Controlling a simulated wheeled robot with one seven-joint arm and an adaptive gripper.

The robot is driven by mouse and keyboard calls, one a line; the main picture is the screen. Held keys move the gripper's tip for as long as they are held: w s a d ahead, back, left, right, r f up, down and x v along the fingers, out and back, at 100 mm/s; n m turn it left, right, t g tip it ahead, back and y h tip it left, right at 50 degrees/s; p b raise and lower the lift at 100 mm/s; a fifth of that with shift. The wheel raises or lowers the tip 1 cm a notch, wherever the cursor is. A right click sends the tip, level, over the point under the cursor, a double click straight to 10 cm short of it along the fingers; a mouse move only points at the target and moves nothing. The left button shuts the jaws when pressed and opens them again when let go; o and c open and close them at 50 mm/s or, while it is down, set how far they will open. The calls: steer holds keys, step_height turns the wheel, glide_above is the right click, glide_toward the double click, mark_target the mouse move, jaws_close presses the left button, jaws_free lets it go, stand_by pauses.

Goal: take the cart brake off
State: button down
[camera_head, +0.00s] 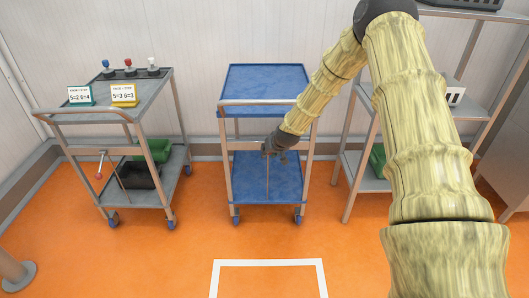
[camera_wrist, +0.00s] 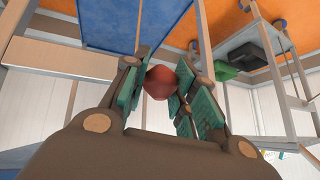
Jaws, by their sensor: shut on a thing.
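The blue cart (camera_head: 265,78) stands in the middle against the wall, with a blue top and a blue lower shelf (camera_head: 250,180). My gripper (camera_head: 268,150) is at the cart's front crossbar, below the push handle. In the wrist view my gripper (camera_wrist: 158,80) has its green-padded fingers closed around a red ball knob (camera_wrist: 160,82), the end of the brake lever. A thin rod (camera_head: 268,175) shows below my gripper in the head view. The knob is hidden there by the fingers, and the lever's exact angle cannot be told.
A grey cart (camera_head: 150,100) at left carries two number cards, several coloured knobbed items and, below, green and black bins. It has its own red-knobbed lever (camera_head: 98,177). A grey shelf rack (camera_head: 360,165) stands right. A white floor outline (camera_head: 268,263) lies on clear orange floor in front.

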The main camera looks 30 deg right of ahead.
steer(key=shift+w+d+r, duration=0.1)
steer(key=shift+r, duration=0.1)
steer(key=c, duration=1.1)
jaws_free()
steer(key=v, duration=1.2)
steer(key=shift+f, duration=0.1)
